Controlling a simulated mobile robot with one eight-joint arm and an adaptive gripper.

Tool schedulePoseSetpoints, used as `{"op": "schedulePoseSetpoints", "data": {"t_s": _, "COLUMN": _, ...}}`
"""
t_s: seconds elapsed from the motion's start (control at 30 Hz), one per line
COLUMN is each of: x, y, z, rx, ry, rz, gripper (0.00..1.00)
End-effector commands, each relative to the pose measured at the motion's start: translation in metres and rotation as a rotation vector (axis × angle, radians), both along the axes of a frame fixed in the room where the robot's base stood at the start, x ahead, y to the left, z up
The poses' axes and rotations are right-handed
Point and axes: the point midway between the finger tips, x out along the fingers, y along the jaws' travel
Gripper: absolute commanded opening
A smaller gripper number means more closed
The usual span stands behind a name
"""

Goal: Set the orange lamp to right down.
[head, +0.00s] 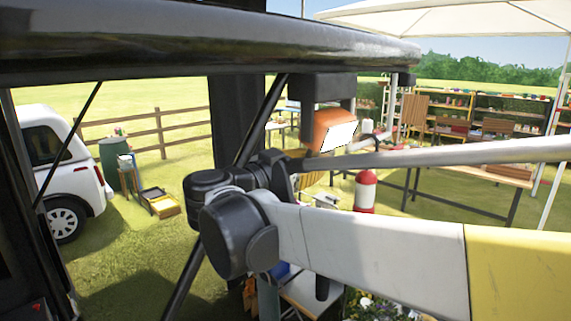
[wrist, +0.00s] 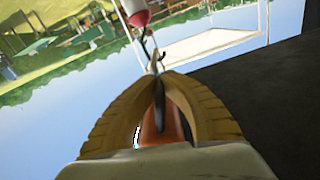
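The orange lamp (head: 322,125) hangs near the centre of the head view, with its white lit face turned right and slightly down. In the wrist view an orange surface (wrist: 176,128) with a bright white edge shows between the two tan fingers. My gripper (wrist: 161,76) has its fingertips together there, with a dark narrow part between the fingers. In the head view my arm's joints hide most of the gripper, which is close to the lamp's lower left side. I cannot tell whether the fingers touch or hold the lamp.
A red and white canister-like thing (head: 365,191) hangs right of and below the lamp. A wooden table (head: 500,176) and stocked shelves (head: 515,110) stand at the right. A white vehicle (head: 60,170) and green barrel (head: 113,162) are at the left. Grass lies between.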

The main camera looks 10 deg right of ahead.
Motion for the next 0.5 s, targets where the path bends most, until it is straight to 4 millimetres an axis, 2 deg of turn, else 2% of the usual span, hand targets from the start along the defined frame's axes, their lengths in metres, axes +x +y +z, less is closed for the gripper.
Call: {"op": "schedulePoseSetpoints", "data": {"t_s": 0.5, "x": 0.022, "y": 0.016, "z": 0.017, "rx": 0.270, "ry": -0.371, "rz": 0.000, "gripper": 0.00}}
